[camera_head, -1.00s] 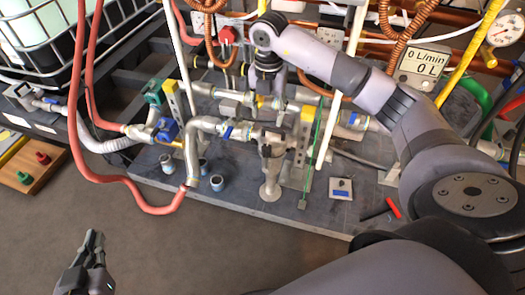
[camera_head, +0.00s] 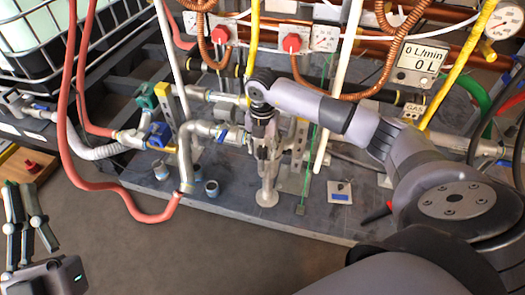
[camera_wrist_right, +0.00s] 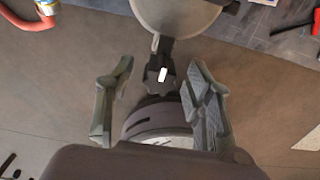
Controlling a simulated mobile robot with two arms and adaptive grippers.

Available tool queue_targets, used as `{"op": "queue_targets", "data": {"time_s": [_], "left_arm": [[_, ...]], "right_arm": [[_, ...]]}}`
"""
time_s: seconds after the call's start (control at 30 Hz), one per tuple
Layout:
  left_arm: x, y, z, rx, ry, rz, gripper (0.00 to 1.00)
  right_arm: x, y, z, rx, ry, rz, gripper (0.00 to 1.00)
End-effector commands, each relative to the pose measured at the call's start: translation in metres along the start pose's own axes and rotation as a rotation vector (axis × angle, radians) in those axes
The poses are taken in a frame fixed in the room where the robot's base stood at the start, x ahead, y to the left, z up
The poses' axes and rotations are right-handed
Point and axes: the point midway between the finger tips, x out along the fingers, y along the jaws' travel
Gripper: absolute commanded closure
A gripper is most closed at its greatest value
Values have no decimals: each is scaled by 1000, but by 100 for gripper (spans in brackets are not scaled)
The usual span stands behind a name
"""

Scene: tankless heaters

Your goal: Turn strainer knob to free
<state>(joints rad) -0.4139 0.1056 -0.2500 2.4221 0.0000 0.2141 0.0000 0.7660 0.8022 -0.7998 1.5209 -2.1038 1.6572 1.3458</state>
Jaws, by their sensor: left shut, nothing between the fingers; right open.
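A dark lobed knob with a white mark (camera_wrist_right: 160,76) shows in the right wrist view, between and slightly beyond my right fingertips; I take it for the strainer knob. My right gripper (camera_wrist_right: 158,68) is open, a finger on each side, with no clear contact. In the head view my right gripper (camera_head: 264,152) points down over the metal strainer body (camera_head: 267,190) and hides its upper part, the knob included. Below the knob, a round part with a dark rim (camera_wrist_right: 155,127) is partly covered by my wrist. My left gripper (camera_head: 22,188) is shut and empty at the far left.
Metal pipes with blue-handled valves (camera_head: 158,136) stand left of the strainer. A white pole (camera_head: 340,85) and a green cord (camera_head: 308,165) are close on its right. A red hose (camera_head: 72,150) loops at left. The floor in front (camera_head: 200,255) is clear.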

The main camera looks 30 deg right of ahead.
Motion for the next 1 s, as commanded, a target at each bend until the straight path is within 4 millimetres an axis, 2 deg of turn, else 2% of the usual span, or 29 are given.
{"op": "queue_targets", "data": {"time_s": [0.17,0.4,1.0], "left_arm": [[0,1,-8,-2,46,2,100],[0,1,-9,-2,50,2,100],[0,1,-9,-1,47,2,100]], "right_arm": [[6,0,0,0,0,-1,52],[6,0,0,0,0,-1,52],[6,0,0,1,0,-1,92]]}}
